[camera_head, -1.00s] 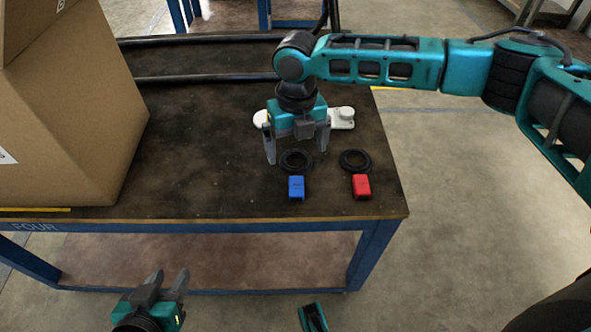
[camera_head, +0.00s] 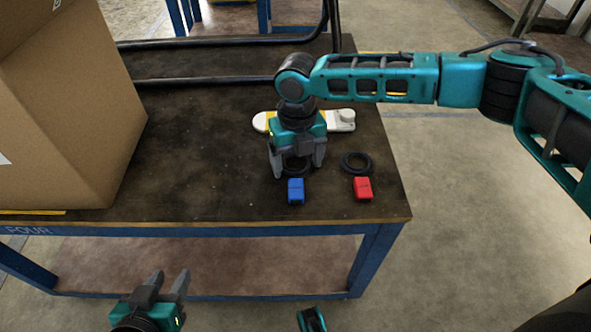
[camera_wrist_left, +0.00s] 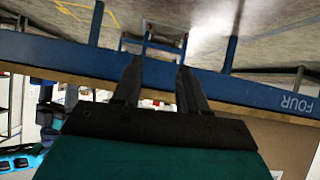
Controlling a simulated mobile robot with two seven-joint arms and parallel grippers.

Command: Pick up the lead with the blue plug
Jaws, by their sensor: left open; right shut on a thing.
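The lead with the blue plug (camera_head: 296,191) lies on the dark table top near its front edge, its black coil partly hidden by my right gripper. My right gripper (camera_head: 297,170) points down over that coil, behind the blue plug, and is shut on the coil with a finger to either side. The lead with the red plug (camera_head: 362,187) lies to the right, its coil (camera_head: 356,162) apart from the gripper. My left gripper (camera_head: 170,284) is open and empty in front of the table, below its top; its fingers also show in the left wrist view (camera_wrist_left: 156,75).
A large cardboard box (camera_head: 70,120) fills the table's left side. A white and yellow device (camera_head: 340,120) lies behind my right gripper. Black tubes (camera_head: 200,82) run across the back. The table's middle (camera_head: 190,160) is clear.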

